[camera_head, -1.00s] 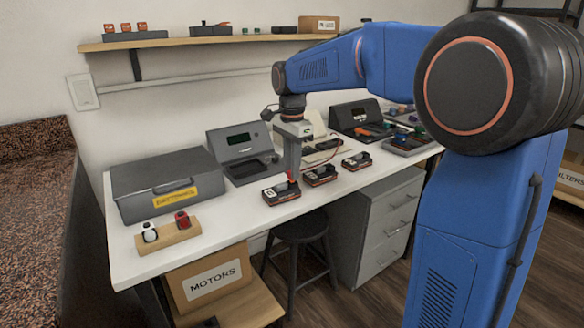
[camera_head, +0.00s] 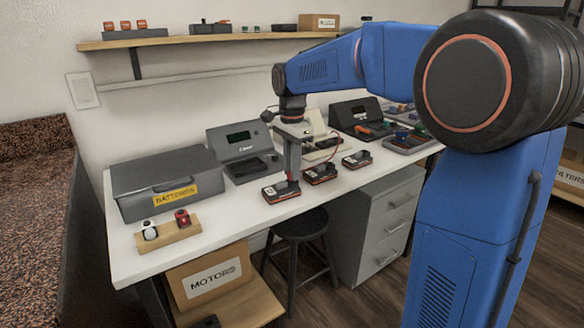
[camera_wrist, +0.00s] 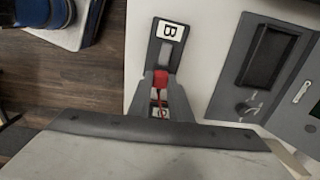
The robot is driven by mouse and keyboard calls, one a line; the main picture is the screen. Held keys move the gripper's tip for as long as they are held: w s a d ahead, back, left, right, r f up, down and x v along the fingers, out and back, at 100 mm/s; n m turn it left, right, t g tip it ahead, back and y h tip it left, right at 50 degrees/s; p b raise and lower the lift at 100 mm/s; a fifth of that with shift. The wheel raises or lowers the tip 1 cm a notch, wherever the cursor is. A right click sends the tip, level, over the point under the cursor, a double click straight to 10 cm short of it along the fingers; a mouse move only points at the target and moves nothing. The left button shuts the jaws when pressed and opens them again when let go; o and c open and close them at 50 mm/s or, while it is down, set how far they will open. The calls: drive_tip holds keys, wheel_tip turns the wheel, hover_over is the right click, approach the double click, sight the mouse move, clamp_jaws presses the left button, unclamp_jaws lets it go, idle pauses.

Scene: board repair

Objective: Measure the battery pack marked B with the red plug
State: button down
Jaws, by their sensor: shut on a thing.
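The battery pack marked B (camera_wrist: 169,48) is dark grey with a white label and lies on the bench in the wrist view. It appears to be the leftmost of three packs, this pack (camera_head: 281,191) in the head view. My gripper (camera_wrist: 160,84) is shut on the red plug (camera_wrist: 160,77), whose red cable runs back between the fingers. The plug is at the near end of pack B; whether it is seated in the pack cannot be told. In the head view my gripper (camera_head: 292,176) stands upright right over the leftmost pack.
Two other packs, the middle one (camera_head: 320,174) and the right one (camera_head: 357,160), lie to the right. A grey device with a display (camera_head: 243,150) stands behind. The grey batteries case (camera_head: 165,183) and a wooden holder (camera_head: 168,235) are at the left.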

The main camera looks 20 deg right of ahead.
drive_tip(key=c, duration=1.5)
unclamp_jaws()
drive_tip(key=shift+c, duration=0.2)
drive_tip(key=shift+o, duration=0.7)
drive_tip(key=shift+o, duration=0.7)
drive_tip(key=shift+r, duration=1.55)
drive_tip(key=shift+r, duration=2.95)
